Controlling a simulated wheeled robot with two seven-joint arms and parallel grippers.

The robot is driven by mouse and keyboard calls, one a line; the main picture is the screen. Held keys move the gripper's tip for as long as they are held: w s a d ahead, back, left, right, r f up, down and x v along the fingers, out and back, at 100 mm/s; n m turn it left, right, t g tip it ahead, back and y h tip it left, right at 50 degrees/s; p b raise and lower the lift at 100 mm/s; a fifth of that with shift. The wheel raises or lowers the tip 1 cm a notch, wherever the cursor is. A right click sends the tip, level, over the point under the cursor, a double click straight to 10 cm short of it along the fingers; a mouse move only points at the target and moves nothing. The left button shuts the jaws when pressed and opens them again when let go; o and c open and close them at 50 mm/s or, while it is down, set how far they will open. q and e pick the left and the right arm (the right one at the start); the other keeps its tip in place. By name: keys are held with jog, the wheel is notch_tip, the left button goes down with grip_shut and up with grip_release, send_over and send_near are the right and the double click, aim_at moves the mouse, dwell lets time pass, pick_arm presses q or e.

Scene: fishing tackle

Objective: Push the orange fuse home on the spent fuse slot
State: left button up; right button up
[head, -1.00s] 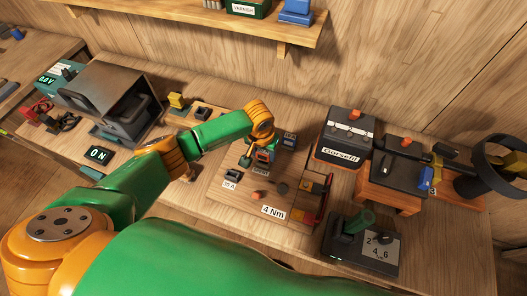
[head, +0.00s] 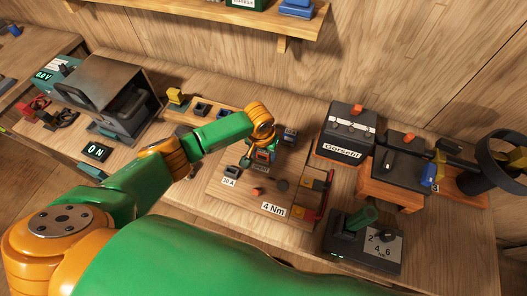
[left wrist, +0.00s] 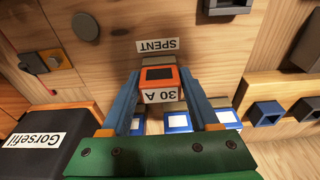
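The orange fuse (left wrist: 160,82), marked 30 A, sits between the two blue-grey fingers of my left gripper (left wrist: 160,98), which press on its sides. In the head view my left gripper (head: 263,154) is low over the wooden fuse board, and the fuse is mostly hidden there. The spent fuse slot (left wrist: 158,60) shows as a brownish block directly beyond the fuse, by the SPENT label (left wrist: 157,45). The fuse lines up with it and looks in contact, but I cannot tell how deep it sits. My right gripper is not in view.
Blue-framed blocks (left wrist: 176,122) lie beyond the gripper's palm. The black Gorsefil box (head: 345,135) stands right of the board.

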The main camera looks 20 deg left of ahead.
aim_at(263, 152)
pick_arm(q)
jog(key=o, duration=0.3)
jog(key=r, duration=0.4)
jog(key=s+r, duration=0.1)
jog(key=r, duration=0.2)
jog(key=shift+r, duration=0.1)
